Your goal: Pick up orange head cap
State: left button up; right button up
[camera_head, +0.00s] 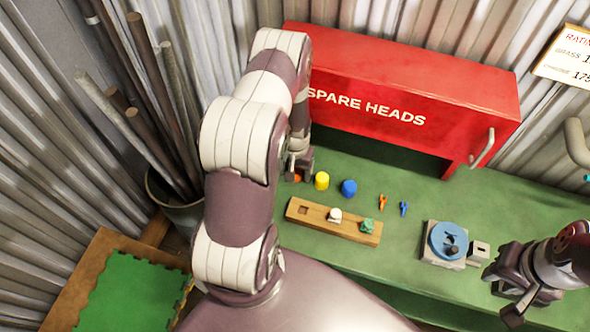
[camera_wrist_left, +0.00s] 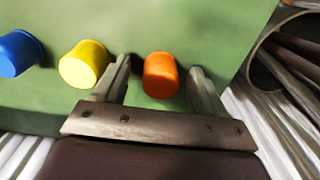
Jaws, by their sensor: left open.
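The orange head cap (camera_wrist_left: 160,75) stands on the green bench top in the left wrist view. My left gripper (camera_wrist_left: 161,68) is open, with one finger on each side of the cap; I cannot tell whether either finger touches it. In the head view only a bit of the orange cap (camera_head: 298,178) shows beside my left gripper (camera_head: 301,163), whose arm hides much of that area. My right gripper (camera_head: 502,294) is at the lower right, its fingers apart and empty.
A yellow cap (camera_head: 322,181) stands close beside the left gripper's finger, with a blue cap (camera_head: 349,187) beyond. A wooden block (camera_head: 305,211) holds small parts. A red cabinet (camera_head: 400,85) stands behind. A blue round fixture (camera_head: 446,241) is at right.

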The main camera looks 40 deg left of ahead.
pick_arm(q)
jog(key=shift+a+f, duration=0.2)
jog(key=shift+d+r, duration=0.15)
jog(key=shift+d, duration=0.05)
jog(key=c, duration=1)
jog(key=shift+a, duration=0.1)
